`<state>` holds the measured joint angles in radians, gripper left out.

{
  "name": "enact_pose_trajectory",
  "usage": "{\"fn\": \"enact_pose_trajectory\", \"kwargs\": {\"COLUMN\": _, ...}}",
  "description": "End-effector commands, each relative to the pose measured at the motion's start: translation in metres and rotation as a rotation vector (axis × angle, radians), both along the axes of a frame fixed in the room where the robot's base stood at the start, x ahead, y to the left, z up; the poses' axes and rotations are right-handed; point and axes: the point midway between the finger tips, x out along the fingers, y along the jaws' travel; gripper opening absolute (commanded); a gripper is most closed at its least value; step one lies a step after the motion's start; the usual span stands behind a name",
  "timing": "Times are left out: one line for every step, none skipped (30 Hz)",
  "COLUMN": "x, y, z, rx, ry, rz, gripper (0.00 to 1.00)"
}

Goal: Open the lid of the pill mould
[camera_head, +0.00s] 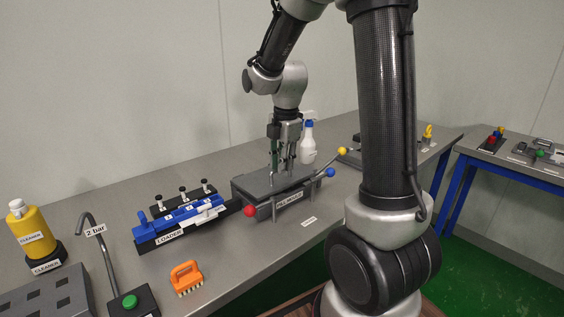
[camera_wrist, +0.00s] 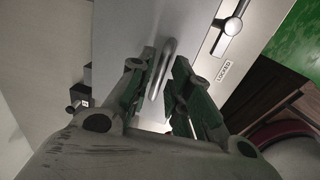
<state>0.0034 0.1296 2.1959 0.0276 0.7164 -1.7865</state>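The pill mould (camera_head: 288,199) is a grey box with a flat lid on the table, in the middle of the head view. In the wrist view its pale lid (camera_wrist: 120,35) carries a metal handle bar (camera_wrist: 167,52). My gripper (camera_head: 282,166) is over the lid, pointing down. In the wrist view my gripper (camera_wrist: 164,72) is open, with its green-padded fingers on either side of the handle. The left finger is close to the bar, and I cannot tell whether it touches. A gap shows on the right side.
Ball-ended levers, red (camera_head: 250,210), blue (camera_head: 330,172) and yellow (camera_head: 342,151), stick out around the mould. A label (camera_wrist: 223,71) reads LOCKED. An orange brush (camera_head: 186,277) lies in front.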

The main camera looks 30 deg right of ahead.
Motion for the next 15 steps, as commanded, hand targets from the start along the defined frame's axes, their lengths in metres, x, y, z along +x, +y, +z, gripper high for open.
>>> {"fn": "enact_pose_trajectory", "kwargs": {"x": 0.0000, "y": 0.0000, "z": 0.0001, "rx": 0.000, "ry": 0.000, "rz": 0.000, "gripper": 0.05}}
{"fn": "enact_pose_trajectory", "kwargs": {"x": 0.0000, "y": 0.0000, "z": 0.0001, "rx": 0.000, "ry": 0.000, "rz": 0.000, "gripper": 0.00}}
{"fn": "enact_pose_trajectory", "kwargs": {"x": 0.0000, "y": 0.0000, "z": 0.0002, "rx": 0.000, "ry": 0.000, "rz": 0.000, "gripper": 0.00}}
{"fn": "enact_pose_trajectory", "kwargs": {"x": 0.0001, "y": 0.0000, "z": 0.0002, "rx": 0.000, "ry": 0.000, "rz": 0.000, "gripper": 0.00}}
{"fn": "enact_pose_trajectory", "kwargs": {"x": 0.0001, "y": 0.0000, "z": 0.0002, "rx": 0.000, "ry": 0.000, "rz": 0.000, "gripper": 0.00}}
{"fn": "enact_pose_trajectory", "kwargs": {"x": 0.0001, "y": 0.0000, "z": 0.0002, "rx": 0.000, "ry": 0.000, "rz": 0.000, "gripper": 0.00}}
{"fn": "enact_pose_trajectory", "kwargs": {"x": 0.0001, "y": 0.0000, "z": 0.0002, "rx": 0.000, "ry": 0.000, "rz": 0.000, "gripper": 0.00}}
{"fn": "enact_pose_trajectory", "kwargs": {"x": 0.0001, "y": 0.0000, "z": 0.0003, "rx": 0.000, "ry": 0.000, "rz": 0.000, "gripper": 0.00}}
{"fn": "enact_pose_trajectory", "kwargs": {"x": 0.0002, "y": 0.0000, "z": 0.0003, "rx": 0.000, "ry": 0.000, "rz": 0.000, "gripper": 0.00}}
{"fn": "enact_pose_trajectory", "kwargs": {"x": 0.0003, "y": 0.0001, "z": 0.0005, "rx": 0.000, "ry": 0.001, "rz": 0.000, "gripper": 0.00}}
{"fn": "enact_pose_trajectory", "kwargs": {"x": 0.0005, "y": 0.0001, "z": 0.0007, "rx": -0.001, "ry": 0.003, "rz": 0.000, "gripper": 0.00}}
{"fn": "enact_pose_trajectory", "kwargs": {"x": 0.0008, "y": 0.0002, "z": 0.0012, "rx": -0.001, "ry": 0.007, "rz": 0.000, "gripper": 0.00}}
{"fn": "enact_pose_trajectory", "kwargs": {"x": 0.0011, "y": 0.0003, "z": 0.0016, "rx": -0.002, "ry": 0.011, "rz": 0.000, "gripper": 0.00}}
{"fn": "enact_pose_trajectory", "kwargs": {"x": 0.0018, "y": 0.0005, "z": 0.0024, "rx": -0.003, "ry": 0.017, "rz": 0.000, "gripper": 0.00}}
{"fn": "enact_pose_trajectory", "kwargs": {"x": 0.0032, "y": 0.0007, "z": 0.0037, "rx": -0.005, "ry": 0.025, "rz": 0.000, "gripper": 0.00}}
